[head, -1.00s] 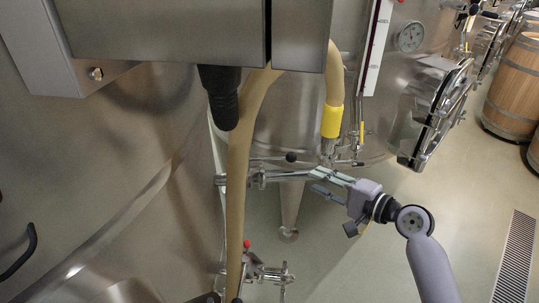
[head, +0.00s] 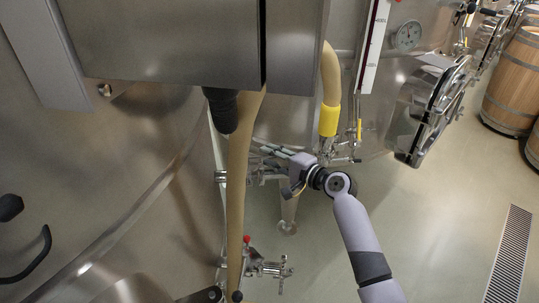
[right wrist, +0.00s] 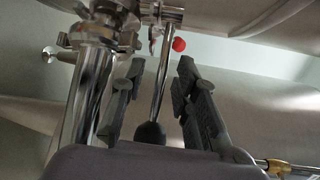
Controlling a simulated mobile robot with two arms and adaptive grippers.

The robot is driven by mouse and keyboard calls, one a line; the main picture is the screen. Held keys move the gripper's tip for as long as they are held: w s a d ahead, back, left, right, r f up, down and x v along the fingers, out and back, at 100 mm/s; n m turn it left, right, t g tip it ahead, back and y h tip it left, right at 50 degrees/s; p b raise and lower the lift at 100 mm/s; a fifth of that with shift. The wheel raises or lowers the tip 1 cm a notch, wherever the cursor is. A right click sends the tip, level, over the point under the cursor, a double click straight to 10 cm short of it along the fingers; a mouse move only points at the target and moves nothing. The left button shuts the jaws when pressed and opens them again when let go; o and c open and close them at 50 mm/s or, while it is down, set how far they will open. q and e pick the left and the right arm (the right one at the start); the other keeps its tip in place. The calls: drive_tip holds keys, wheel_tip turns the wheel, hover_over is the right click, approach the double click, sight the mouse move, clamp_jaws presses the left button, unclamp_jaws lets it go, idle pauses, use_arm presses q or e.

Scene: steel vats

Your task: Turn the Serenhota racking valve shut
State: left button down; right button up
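A steel valve (head: 262,177) sits on pipework at the vat's lower front in the head view. In the right wrist view its straight lever (right wrist: 160,88) ends in a black knob (right wrist: 150,133). My right gripper (head: 266,147) reaches in from the right and covers the lever in the head view. In the right wrist view my right gripper (right wrist: 158,75) is open, with one finger on each side of the lever. I see a gap on both sides. No name is readable on the valve. My left gripper is not in view.
A tan hose (head: 238,190) hangs just left of the valve. A second hose has a yellow collar (head: 329,121) behind my gripper. A red-knobbed fitting (head: 247,240) stands lower down.

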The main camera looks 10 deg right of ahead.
drive_tip(key=shift+w+a, duration=0.25)
drive_tip(key=shift+w, duration=0.05)
clamp_jaws()
idle(0.3)
idle(0.5)
